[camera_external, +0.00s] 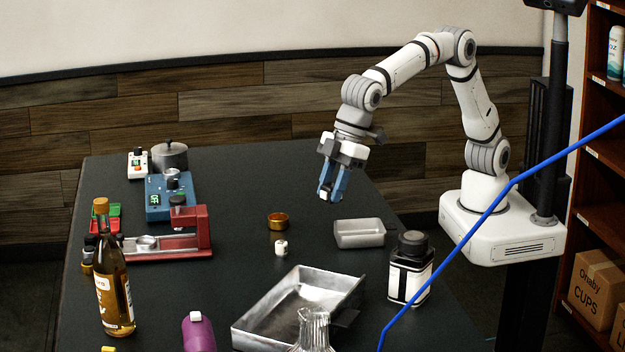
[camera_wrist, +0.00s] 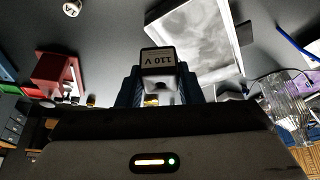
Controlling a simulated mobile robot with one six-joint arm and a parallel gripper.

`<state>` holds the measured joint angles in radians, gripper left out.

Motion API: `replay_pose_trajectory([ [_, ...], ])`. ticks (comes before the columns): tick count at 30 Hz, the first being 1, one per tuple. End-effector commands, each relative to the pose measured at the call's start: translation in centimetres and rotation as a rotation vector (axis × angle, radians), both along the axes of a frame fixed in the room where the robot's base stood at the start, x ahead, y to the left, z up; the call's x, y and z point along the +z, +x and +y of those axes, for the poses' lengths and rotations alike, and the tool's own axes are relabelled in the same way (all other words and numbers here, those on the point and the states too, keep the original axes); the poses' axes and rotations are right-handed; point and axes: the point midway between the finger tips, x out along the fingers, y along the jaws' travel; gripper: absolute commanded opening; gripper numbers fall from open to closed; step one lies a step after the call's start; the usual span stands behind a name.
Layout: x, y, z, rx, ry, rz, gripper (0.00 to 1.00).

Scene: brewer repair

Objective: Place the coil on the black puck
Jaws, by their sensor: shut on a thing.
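My gripper (camera_external: 330,190) hangs above the dark table with its blue fingers pointing down. It is shut on a small white block with a black face marked "110 V", which looks like the coil (camera_wrist: 158,61). In the external view only a small white bit of the coil (camera_external: 322,195) shows at the fingertips. I cannot pick out the black puck for certain. A red device (camera_external: 190,235) at the left of the table has a dark round part (camera_external: 178,200) on its top.
A small white cylinder (camera_external: 281,248), a brass ring (camera_external: 277,221), a small metal tray (camera_external: 360,233) and a large metal tray (camera_external: 285,305) stand near mid-table. A black jar (camera_external: 410,268) is at right, a tall bottle (camera_external: 113,275) at left. A blue device (camera_external: 168,197) stands behind the red one.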

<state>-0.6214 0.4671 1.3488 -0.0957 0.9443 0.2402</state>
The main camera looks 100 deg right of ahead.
Motion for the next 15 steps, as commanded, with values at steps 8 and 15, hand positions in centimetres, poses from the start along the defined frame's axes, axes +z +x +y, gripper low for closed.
replay_pose_trajectory([
  [8, 3.7, -10.6, 8.1, 0.254, 0.004, -0.002, 0.08],
  [15, 5.0, -15.0, 10.5, 0.354, 0.004, 0.000, 0.08],
])
